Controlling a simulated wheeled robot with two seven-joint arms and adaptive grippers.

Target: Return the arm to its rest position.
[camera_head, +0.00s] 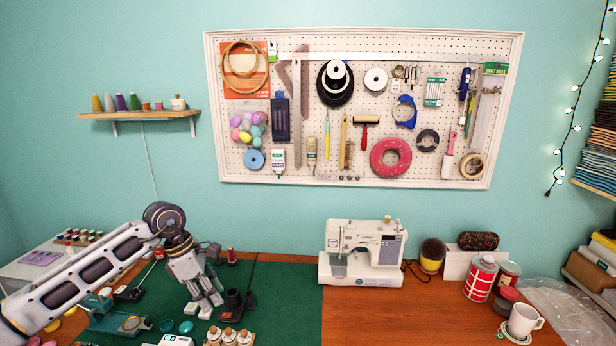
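My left arm (90,265) comes in from the left edge, bent at a dark round joint above the table. My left gripper (212,305) points down and slightly right over the green mat (285,300). Its two fingertips look apart, and no object shows between them. It is close to a small dark device (236,303) on its right; whether they touch is hard to tell. My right arm and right gripper are not in view.
Below the gripper stand several small wooden-topped bottles (229,338). A white sewing machine (362,253) stands at the back middle. Cans (480,280) and a white mug (524,320) stand at the right. The brown tabletop (400,315) before the machine is clear.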

